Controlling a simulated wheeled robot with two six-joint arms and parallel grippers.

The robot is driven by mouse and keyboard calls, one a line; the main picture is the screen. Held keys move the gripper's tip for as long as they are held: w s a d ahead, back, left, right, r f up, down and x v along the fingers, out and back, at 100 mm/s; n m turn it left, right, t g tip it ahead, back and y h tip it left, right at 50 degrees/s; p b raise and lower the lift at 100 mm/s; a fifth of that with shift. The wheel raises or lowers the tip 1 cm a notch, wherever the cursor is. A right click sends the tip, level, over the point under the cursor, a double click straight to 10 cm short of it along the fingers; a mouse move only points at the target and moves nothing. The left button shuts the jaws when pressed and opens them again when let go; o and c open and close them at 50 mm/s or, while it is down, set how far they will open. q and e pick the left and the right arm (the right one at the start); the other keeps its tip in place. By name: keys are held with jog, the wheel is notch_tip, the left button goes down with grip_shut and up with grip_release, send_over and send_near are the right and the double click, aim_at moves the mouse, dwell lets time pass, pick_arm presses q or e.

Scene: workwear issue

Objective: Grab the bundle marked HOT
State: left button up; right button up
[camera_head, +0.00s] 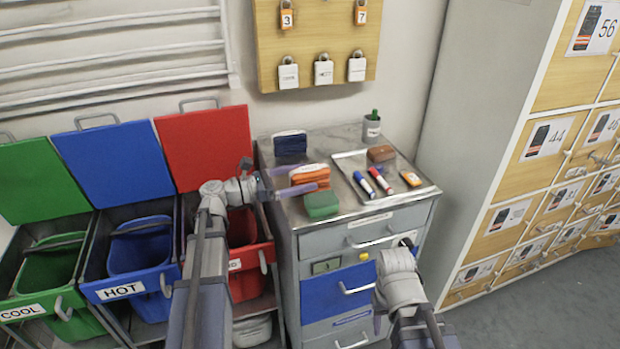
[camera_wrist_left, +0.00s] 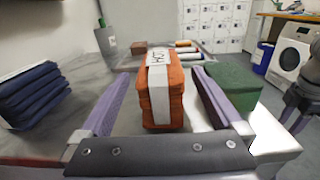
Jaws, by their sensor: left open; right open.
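The orange folded bundle (camera_head: 310,177) lies on the grey cabinet top, between a dark blue bundle (camera_head: 290,143) and a green bundle (camera_head: 321,205). In the left wrist view the orange bundle (camera_wrist_left: 161,95) has a white band with lettering that appears to read HOT. My left gripper (camera_head: 303,179) is open, its purple fingers on either side of the orange bundle, with visible gaps between. The blue bundle (camera_wrist_left: 32,92) and green bundle (camera_wrist_left: 232,85) lie outside the fingers. My right gripper (camera_head: 393,262) is open and empty in front of the cabinet drawers.
A metal tray (camera_head: 347,163) with markers, a brown item (camera_head: 381,153) and an orange padlock-like item (camera_head: 411,178) lies right of the bundles. A pen cup (camera_head: 371,128) stands behind. Green, blue and red bins stand left; the blue bin (camera_head: 130,283) is labelled HOT. Lockers stand right.

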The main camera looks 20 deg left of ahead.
pick_arm(q)
jog(key=x, duration=0.2)
jog(key=shift+w+d, duration=0.25)
jog(key=shift+d, duration=0.1)
jog(key=c, duration=1.6)
